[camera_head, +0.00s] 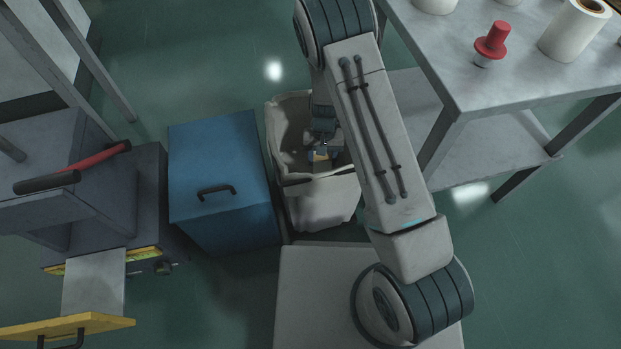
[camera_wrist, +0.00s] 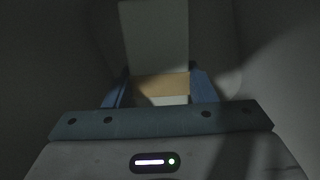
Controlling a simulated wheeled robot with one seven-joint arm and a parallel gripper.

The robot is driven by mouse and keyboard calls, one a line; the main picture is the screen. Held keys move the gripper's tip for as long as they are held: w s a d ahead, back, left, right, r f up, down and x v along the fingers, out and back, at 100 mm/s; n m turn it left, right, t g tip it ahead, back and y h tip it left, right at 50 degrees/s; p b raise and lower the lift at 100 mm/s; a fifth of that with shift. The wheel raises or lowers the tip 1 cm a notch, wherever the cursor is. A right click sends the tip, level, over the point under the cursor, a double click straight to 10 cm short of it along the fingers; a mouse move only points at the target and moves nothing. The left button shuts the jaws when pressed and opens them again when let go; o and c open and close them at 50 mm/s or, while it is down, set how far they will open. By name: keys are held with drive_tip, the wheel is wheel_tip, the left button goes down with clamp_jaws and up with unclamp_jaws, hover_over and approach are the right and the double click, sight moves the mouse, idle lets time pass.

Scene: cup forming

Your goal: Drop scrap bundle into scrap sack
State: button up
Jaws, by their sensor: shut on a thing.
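The scrap sack (camera_head: 318,203) is a pale, open-topped bag on the floor, right of a blue cabinet. My gripper (camera_head: 321,154) is inside its mouth, below the rim, partly hidden by my arm. The wrist view is dark, with sack walls around. There my gripper's blue fingers (camera_wrist: 161,90) are shut on the scrap bundle (camera_wrist: 160,84), which shows a tan face, with a pale part below and a grey flat panel beyond. In the head view only a small tan bit shows at the fingers. The bundle's lower end and the sack's bottom are hidden.
The blue cabinet (camera_head: 222,178) with a dark handle stands close left of the sack. A grey machine (camera_head: 85,190) with a red-and-black lever stands at the left.

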drive_tip(key=o, duration=1.2)
drive_tip(key=shift+o, duration=0.2)
wheel_tip(320, 180, up, 14)
drive_tip(key=w+p, duration=0.2)
drive_tip(key=p, duration=0.3)
drive_tip(key=shift+f+p, duration=0.15)
drive_tip(key=shift+p, duration=0.15)
